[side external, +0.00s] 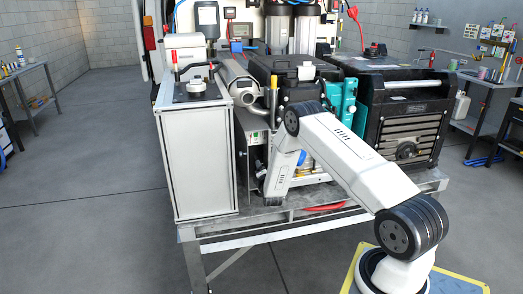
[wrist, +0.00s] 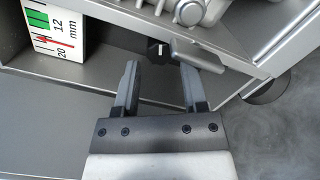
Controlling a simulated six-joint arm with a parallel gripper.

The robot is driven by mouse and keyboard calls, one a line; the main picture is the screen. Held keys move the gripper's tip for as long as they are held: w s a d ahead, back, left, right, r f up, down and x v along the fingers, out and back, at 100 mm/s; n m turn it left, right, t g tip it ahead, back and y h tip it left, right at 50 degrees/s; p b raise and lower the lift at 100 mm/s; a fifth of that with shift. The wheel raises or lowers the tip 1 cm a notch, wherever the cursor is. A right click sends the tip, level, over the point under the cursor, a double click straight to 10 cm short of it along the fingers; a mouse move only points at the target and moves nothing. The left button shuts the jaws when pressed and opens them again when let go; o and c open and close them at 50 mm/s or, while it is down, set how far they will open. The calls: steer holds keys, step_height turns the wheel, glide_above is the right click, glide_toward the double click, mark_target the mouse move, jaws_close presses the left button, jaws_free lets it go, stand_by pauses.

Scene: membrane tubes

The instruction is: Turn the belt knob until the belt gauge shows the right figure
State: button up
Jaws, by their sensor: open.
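The belt gauge (wrist: 55,33) is at the upper left of the wrist view, a white plate with green marks, figures 12 and 20, and "mm". Its red pointer (wrist: 58,41) lies between 12 and 20, below the green. A small black knob (wrist: 156,48) with a white mark shows beyond my fingertips, probably the belt knob. My gripper (wrist: 159,72) is open, with its two fingers spread either side of the knob's line and nothing between them. The fingertips appear short of the knob.
A grey rounded bar (wrist: 196,56) lies close to the right fingertip. A ribbed metal housing (wrist: 188,12) is above the knob. A metal frame rail (wrist: 285,60) runs along the right. In the side view, a black generator (side external: 408,120) and a tall grey cabinet (side external: 200,160) flank my arm.

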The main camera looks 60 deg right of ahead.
steer(key=shift+x, duration=1.15)
jaws_close()
